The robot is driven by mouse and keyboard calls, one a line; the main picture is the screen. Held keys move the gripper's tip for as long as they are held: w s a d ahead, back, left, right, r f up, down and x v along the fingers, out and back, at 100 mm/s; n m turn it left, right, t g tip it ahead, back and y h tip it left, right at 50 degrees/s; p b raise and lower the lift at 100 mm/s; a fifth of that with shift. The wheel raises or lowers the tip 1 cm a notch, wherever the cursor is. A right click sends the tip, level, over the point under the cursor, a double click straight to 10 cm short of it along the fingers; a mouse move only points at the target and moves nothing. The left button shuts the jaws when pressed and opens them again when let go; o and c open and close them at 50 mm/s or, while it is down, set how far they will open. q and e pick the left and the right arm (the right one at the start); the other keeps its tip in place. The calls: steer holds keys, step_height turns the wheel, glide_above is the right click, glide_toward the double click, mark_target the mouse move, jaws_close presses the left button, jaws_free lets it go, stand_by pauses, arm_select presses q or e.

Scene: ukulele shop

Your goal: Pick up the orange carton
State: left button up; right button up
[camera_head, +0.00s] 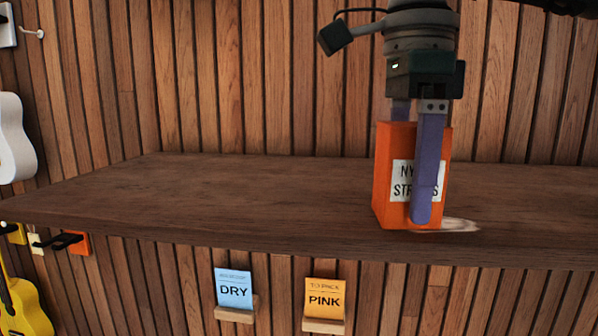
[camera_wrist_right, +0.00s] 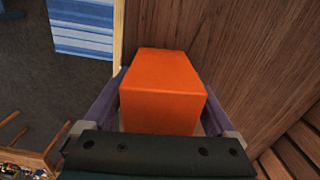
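The orange carton (camera_head: 383,180) stands upright near the front edge of the wooden shelf (camera_head: 230,195), its white label partly hidden by a finger. My right gripper (camera_head: 414,165) points down over it, one purple finger across its front and the other behind it. In the right wrist view the carton (camera_wrist_right: 162,95) sits between both fingers, with no clear gap at its sides. The gripper looks shut on it. The carton's base looks at shelf level; I cannot tell whether it touches. My left gripper is not in view.
The shelf left of the carton is bare. A pale patch (camera_head: 455,225) lies beside the carton's base. Below the shelf hang a blue DRY card (camera_head: 233,289) and an orange PINK card (camera_head: 324,298). White (camera_head: 14,140) and yellow (camera_head: 22,308) ukuleles are at the left.

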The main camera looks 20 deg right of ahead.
steer(key=c, duration=1.2)
steer(key=shift+r, duration=0.1)
